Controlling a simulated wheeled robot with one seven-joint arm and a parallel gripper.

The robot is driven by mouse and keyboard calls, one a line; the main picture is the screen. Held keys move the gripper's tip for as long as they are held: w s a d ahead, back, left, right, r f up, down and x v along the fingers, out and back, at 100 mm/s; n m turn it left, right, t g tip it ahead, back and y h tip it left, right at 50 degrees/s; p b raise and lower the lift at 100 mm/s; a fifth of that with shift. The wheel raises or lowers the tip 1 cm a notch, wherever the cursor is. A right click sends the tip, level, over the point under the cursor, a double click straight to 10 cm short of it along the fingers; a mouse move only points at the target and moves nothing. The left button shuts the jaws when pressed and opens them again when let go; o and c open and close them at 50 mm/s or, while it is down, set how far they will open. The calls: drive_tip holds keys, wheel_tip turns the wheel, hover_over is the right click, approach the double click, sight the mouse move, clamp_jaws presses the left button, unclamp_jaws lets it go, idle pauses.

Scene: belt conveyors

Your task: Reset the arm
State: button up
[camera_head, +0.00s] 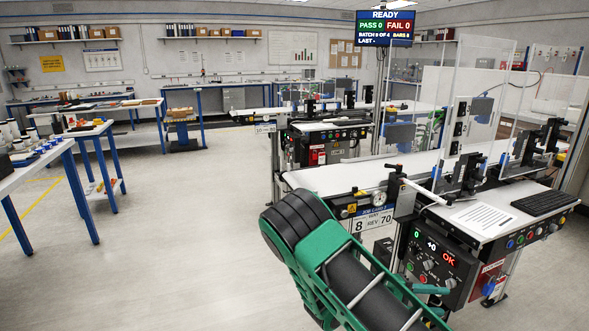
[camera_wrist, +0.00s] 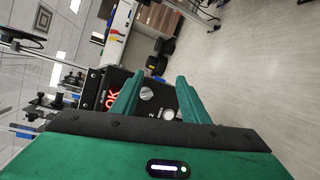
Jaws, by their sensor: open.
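My green and black arm rises from the bottom centre of the head view, in front of the near belt conveyor's end; the gripper itself does not show clearly there. In the wrist view my gripper (camera_wrist: 157,98) shows as two green fingers with a wide gap between them, open and empty. Beyond the fingers lies a black control panel (camera_wrist: 148,92) with a grey knob and red lettering. The wrist picture is turned on its side. In the head view the control panel (camera_head: 440,262) with a red OK display is to the right of my arm.
The near conveyor belt (camera_head: 350,175) runs behind my arm, with a keyboard (camera_head: 544,203) and a paper sheet (camera_head: 483,217) on its right-hand shelf. A blue-legged table (camera_head: 35,172) stands at left. The floor (camera_head: 180,230) between is clear. A screen (camera_head: 385,27) reads READY.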

drive_tip(key=s+d+r+m+g+y, duration=0.4)
drive_tip(key=s+d+y, duration=0.1)
drive_tip(key=s, duration=0.2)
drive_tip(key=s+a+r+m+t+y, duration=0.2)
drive_tip(key=s+r+y, duration=0.3)
drive_tip(key=s+r, duration=0.3)
drive_tip(key=s+a+r+m+t+y, duration=0.1)
drive_tip(key=s+r+y, duration=0.5)
drive_tip(key=s, duration=0.9)
drive_tip(key=a+r+m, duration=0.1)
drive_tip(key=r+m, duration=0.1)
drive_tip(key=shift+a+m+t, duration=0.25)
drive_tip(key=shift+m+t, duration=0.15)
